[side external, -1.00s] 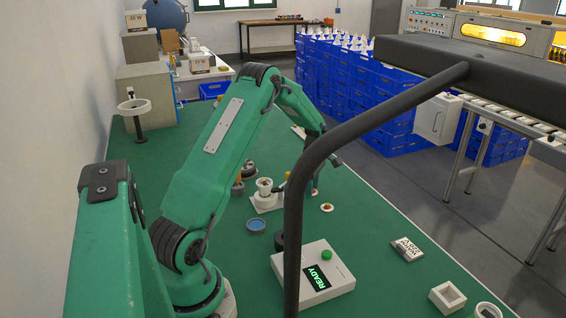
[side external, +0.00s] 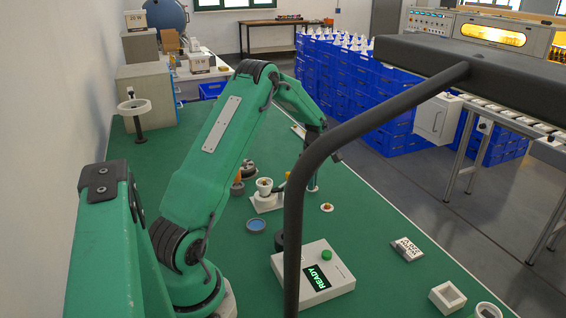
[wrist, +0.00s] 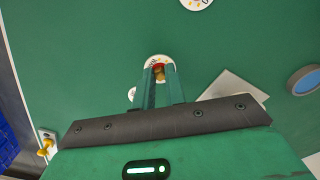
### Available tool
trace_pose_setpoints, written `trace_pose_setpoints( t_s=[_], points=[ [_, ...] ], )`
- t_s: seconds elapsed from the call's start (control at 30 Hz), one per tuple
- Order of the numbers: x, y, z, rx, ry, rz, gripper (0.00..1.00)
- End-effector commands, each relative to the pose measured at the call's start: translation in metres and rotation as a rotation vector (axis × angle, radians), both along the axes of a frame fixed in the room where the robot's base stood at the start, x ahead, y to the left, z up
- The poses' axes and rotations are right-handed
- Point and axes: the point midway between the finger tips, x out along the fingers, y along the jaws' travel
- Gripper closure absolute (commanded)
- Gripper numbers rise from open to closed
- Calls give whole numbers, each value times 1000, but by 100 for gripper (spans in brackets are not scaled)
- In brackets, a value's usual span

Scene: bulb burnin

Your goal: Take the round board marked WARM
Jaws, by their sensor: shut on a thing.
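My gripper (wrist: 160,78) is shut on a small round white board (wrist: 152,60) with a red-brown part at its middle. The fingers hide much of this board, and its marking is too small to read. In the side view my gripper (side external: 314,188) points down close over the green bench, and the held board cannot be made out. Another round board (side external: 327,207) lies on the bench just in front of it. A round board (wrist: 197,2) is cut off at the top of the wrist view. A white piece (wrist: 132,94) shows left of the fingers, partly hidden.
A white stand with a cup (side external: 264,186) is left of my gripper. A blue round dish (side external: 256,224) and a box reading READY (side external: 318,262) are nearer. A labelled card (side external: 407,249) and a square white holder (side external: 447,296) lie to the right. A dark post crosses the side view.

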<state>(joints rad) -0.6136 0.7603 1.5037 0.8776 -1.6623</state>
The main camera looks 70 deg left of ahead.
Motion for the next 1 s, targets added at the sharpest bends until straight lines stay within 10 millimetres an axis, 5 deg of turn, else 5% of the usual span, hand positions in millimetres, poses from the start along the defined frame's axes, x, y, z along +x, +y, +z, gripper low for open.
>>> trace_pose_setpoints(
  t_s=[0.17,0.7,1.0],
  points=[
    [0,0,27,2,-2,0,100],
    [7,-92,79,1,-2,-4,100],
    [8,-115,93,0,0,0,100]
  ],
)
